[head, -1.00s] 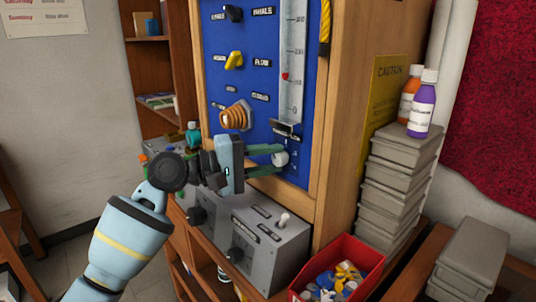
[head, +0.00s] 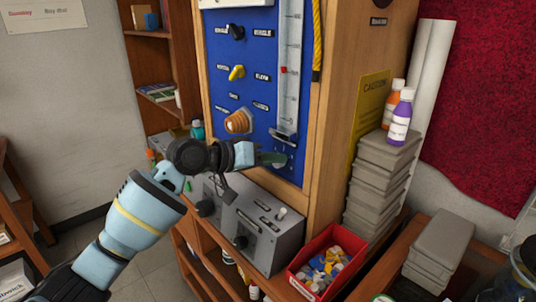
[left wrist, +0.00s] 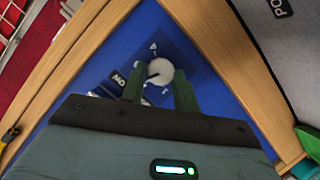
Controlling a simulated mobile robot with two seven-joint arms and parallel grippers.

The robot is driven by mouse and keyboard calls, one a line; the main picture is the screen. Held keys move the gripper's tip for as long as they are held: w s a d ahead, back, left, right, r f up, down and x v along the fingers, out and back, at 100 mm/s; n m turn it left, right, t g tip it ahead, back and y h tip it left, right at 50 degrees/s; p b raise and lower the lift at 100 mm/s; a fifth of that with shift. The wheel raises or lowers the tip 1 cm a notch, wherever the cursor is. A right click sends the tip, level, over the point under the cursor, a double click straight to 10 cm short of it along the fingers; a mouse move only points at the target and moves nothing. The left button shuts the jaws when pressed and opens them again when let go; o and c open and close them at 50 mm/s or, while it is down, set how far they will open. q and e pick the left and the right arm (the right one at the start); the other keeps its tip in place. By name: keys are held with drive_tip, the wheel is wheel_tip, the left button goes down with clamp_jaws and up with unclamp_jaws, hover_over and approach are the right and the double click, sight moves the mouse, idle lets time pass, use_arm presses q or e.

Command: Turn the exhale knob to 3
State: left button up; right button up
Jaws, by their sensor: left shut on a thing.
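A round white knob (left wrist: 160,72) with a dark pointer mark sits at the bottom corner of the blue panel (head: 222,60). Small marks surround it in the left wrist view, and a label partly reading "MO" is beside it. My left gripper (left wrist: 159,88) is shut on this knob, with one green finger on each side. In the head view the left gripper (head: 272,160) is edge-on and mostly hides the knob. A black knob (head: 236,32) and a yellow knob (head: 237,72) sit higher on the panel; their labels are too blurred to read surely. My right gripper is not seen.
An orange ribbed cone (head: 238,121) projects from the panel above my gripper. A grey switch box (head: 252,230) stands below. A red bin (head: 313,277) of small parts is at lower right. Stacked grey cases (head: 378,180) hold a purple-and-white bottle (head: 399,120) and an orange one.

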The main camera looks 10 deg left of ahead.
use_arm(q)
drive_tip(key=m+y+p, duration=0.1)
drive_tip(key=m+t+y+p, duration=0.1)
drive_tip(key=m, duration=0.1)
drive_tip(key=m+p, duration=0.1)
drive_tip(key=m, duration=0.1)
drive_tip(key=shift+s+d+r+t+y, duration=0.2)
drive_tip(key=shift+d+r+t+y, duration=0.05)
drive_tip(key=shift+t+y, duration=0.15)
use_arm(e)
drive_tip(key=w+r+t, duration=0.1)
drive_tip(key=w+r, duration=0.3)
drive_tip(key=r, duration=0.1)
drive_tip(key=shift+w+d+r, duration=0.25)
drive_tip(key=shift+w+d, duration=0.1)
use_arm(q)
drive_tip(key=shift+f+p, duration=0.1)
drive_tip(key=shift+p, duration=0.2)
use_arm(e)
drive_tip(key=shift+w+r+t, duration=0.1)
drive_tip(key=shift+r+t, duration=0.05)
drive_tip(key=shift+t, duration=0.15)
use_arm(q)
drive_tip(key=o, duration=1)
drive_tip(key=shift+c, duration=0.2)
drive_tip(key=v, duration=0.7)
drive_tip(key=shift+s, duration=0.35)
drive_tip(key=shift+a, duration=0.15)
